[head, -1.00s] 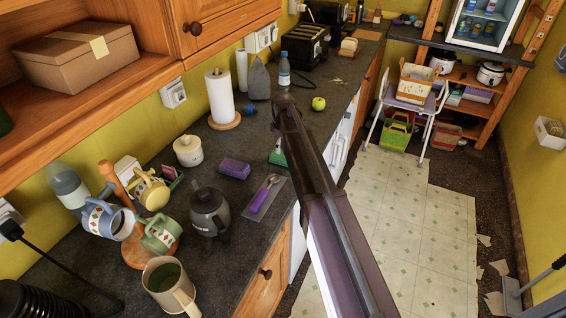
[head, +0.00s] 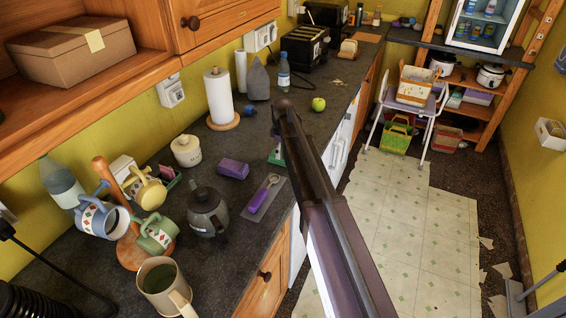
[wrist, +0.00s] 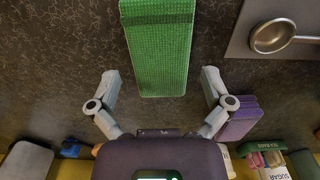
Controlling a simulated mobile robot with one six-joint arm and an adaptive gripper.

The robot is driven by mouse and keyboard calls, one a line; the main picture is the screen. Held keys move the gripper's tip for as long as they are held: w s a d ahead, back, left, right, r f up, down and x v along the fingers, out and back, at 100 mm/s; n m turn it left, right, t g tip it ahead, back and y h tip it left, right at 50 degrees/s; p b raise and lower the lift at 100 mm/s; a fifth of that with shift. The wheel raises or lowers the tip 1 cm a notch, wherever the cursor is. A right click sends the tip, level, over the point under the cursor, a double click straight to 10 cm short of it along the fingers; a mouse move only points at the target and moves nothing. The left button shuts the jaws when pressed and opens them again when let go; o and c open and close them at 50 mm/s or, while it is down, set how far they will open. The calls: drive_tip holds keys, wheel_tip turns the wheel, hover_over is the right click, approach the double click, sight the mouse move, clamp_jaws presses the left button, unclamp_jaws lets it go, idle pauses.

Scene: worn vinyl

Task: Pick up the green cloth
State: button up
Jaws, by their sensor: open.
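The green cloth (wrist: 158,45) lies flat on the dark counter in the wrist view, as a long textured strip running off the top edge. In the head view only a small green part (head: 274,158) shows beside my arm, which hides the rest. My gripper (wrist: 159,83) is open and empty, with one finger on each side of the cloth's near end in the picture. The fingers do not appear to touch it. My arm hides the gripper in the head view.
A dark kettle (head: 207,212), a mug tree with mugs, a paper towel roll (head: 219,97) and a green apple (head: 318,104) stand on the counter.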

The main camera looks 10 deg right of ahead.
drive_tip(key=shift+f+b, duration=1)
drive_tip(key=shift+f, duration=0.3)
drive_tip(key=c, duration=0.9)
